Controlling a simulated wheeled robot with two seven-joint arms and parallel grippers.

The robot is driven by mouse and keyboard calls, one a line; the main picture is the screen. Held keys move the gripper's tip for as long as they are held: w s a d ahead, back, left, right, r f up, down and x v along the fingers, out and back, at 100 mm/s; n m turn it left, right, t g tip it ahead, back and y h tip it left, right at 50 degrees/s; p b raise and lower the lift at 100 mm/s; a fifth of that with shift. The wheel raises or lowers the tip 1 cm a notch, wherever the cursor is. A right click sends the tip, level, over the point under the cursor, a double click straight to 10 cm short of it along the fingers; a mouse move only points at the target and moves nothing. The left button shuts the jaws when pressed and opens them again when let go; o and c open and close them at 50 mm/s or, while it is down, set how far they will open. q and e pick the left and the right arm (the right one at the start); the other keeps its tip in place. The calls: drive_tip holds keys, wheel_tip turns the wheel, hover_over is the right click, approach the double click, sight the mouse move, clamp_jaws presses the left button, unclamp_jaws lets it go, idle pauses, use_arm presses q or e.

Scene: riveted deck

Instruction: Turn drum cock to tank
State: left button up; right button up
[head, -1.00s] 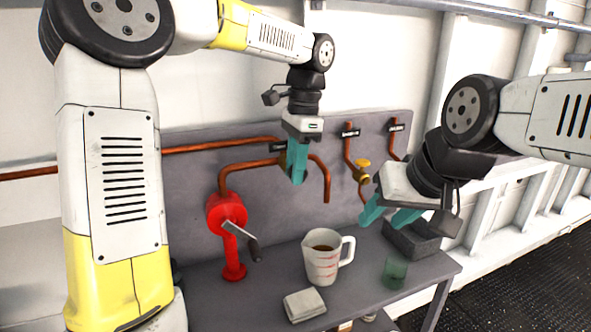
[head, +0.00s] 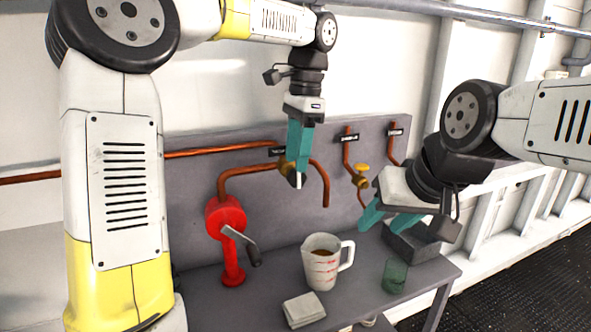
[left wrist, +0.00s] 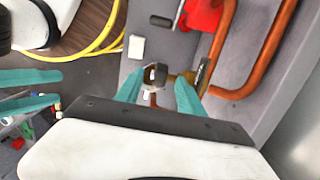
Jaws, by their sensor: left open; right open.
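The brass cock (head: 284,168) sits on the copper pipe under a black label on the grey back panel. It is mostly hidden behind my left gripper (head: 298,182), which points down in front of it with open teal fingers. In the left wrist view the brass cock (left wrist: 203,73) shows beside and beyond the right-hand finger of my left gripper (left wrist: 158,88); I cannot tell whether they touch. A second brass cock (head: 361,175) with a yellow knob is further right on another pipe. My right gripper (head: 385,215) is open and empty above the bench's right part.
A red hand pump (head: 228,225) with a crank stands left on the bench. A jug (head: 322,268) of brown liquid stands below my left gripper.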

use_arm(q)
drive_tip(key=r, duration=0.3)
drive_tip(key=shift+w+d, duration=0.1)
drive_tip(key=shift+d, duration=0.1)
drive_tip(key=shift+r, duration=0.1)
drive_tip(key=shift+a, duration=0.15)
drive_tip(key=s+a+f+n+t+h, duration=0.1)
drive_tip(key=s+a+f+n+t, duration=0.2)
drive_tip(key=s+a+n, duration=0.3)
drive_tip(key=s+a+f+n+t+h, duration=0.2)
drive_tip(key=s+a+f+n, duration=0.3)
drive_tip(key=s, duration=0.6)
drive_tip(key=a+n+t, duration=0.1)
drive_tip(key=a+n, duration=0.1)
drive_tip(key=shift+a+f+t, duration=0.3)
drive_tip(key=shift+f+t, duration=0.1)
